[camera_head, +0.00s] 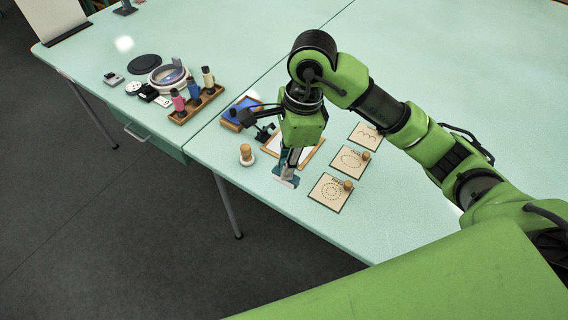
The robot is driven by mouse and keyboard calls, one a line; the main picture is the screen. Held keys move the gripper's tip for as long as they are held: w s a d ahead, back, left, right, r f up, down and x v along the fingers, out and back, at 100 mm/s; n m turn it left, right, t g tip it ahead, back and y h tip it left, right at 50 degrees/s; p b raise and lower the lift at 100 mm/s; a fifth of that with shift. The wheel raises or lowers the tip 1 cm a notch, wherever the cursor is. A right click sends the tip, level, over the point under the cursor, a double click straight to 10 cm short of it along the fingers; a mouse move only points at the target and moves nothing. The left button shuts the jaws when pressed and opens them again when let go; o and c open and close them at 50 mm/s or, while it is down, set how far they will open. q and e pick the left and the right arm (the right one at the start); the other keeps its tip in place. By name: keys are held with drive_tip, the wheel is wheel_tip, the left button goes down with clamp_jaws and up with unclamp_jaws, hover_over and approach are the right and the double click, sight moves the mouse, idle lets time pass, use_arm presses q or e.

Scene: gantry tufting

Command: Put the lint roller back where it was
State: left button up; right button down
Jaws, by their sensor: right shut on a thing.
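My right arm comes in from the right. Its gripper (291,153) hangs below the green wrist at the near edge area of the table and is shut on a slim whitish and teal thing, which I take for the lint roller (286,174). The wrist hides much of the hold. The lower end of the roller is over or touching the pale green table (225,165); I cannot tell which. It hangs between a wooden-framed white board (272,146) and a card with a dotted ring (330,193). My left gripper is not in view.
A wooden-topped peg on a white base (246,154) stands left of the gripper. A blue pad (237,112) lies behind it. Two more patterned cards (352,158) (367,136) lie to the right. A wooden rack (197,106) holds colored bottles. The table's far right is clear.

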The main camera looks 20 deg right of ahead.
drive_tip(key=w+f+p, duration=0.1)
drive_tip(key=w+f, duration=0.1)
drive_tip(key=f, duration=0.1)
drive_tip(key=w+f+p, duration=0.1)
drive_tip(key=w+f, duration=0.1)
drive_tip(key=f, duration=0.1)
drive_tip(key=w+d+f+p, duration=0.1)
drive_tip(key=w+f, duration=0.1)
drive_tip(key=f, duration=0.1)
drive_tip(key=shift+w, duration=0.3)
drive_tip(key=shift+f, duration=0.35)
drive_tip(key=shift+d, duration=0.1)
drive_tip(key=shift+f, duration=0.1)
drive_tip(key=shift+f, duration=0.15)
drive_tip(key=c, duration=1.9)
unclamp_jaws()
